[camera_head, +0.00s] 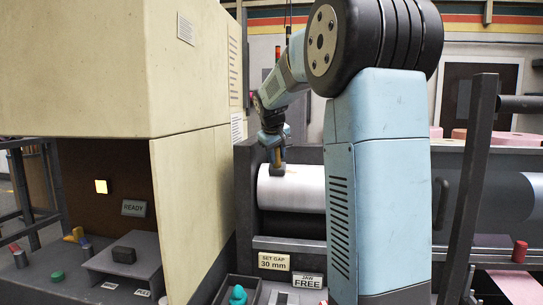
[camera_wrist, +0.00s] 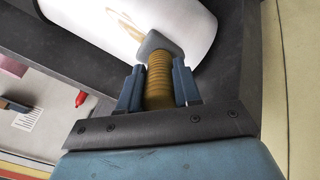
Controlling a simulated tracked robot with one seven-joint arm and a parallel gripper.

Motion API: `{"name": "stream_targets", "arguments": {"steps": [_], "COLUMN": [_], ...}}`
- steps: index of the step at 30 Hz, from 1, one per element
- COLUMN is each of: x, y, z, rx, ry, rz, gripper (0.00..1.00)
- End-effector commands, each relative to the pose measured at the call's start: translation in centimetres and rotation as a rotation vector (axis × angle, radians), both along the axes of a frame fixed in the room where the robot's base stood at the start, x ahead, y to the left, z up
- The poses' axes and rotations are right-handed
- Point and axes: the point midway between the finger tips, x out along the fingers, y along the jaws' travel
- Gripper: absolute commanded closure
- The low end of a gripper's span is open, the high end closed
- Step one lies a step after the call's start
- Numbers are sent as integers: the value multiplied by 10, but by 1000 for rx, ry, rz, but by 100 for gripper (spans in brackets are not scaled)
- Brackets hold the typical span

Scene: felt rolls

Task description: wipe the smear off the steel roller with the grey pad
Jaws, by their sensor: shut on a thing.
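The pale steel roller (camera_head: 305,188) lies level in a dark frame left of my arm; its left end shows in the wrist view (camera_wrist: 188,22). A faint tan smear (camera_head: 291,169) is on its upper surface, and shows as a brownish streak left of the pad in the wrist view (camera_wrist: 127,24). My gripper (camera_wrist: 160,84) is shut on the ribbed ochre handle (camera_wrist: 160,76) of the grey pad (camera_wrist: 158,43). The pad is at the roller's upper surface, beside the smear; I cannot tell whether it touches. My upright arm hides the roller's right part in the head view.
A large cream cabinet (camera_head: 195,195) stands close on the left of the roller. A dark upright post (camera_head: 470,185) is on the right. Below the roller are a "SET GAP 30 mm" sign (camera_head: 274,261), a "JAW FREE" sign (camera_head: 308,280) and a dark bin with a teal object (camera_head: 238,296).

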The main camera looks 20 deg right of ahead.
Motion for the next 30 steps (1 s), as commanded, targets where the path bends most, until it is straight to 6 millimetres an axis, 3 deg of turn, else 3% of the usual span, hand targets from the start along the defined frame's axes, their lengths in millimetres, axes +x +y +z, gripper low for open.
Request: {"name": "stream_targets", "arguments": {"steps": [20, 30], "x": [-9, -19], "y": [-12, -27], "z": [1, 0], "rx": [0, 0], "ry": [-1, -1], "rz": [0, -1], "gripper": [98, 98]}}
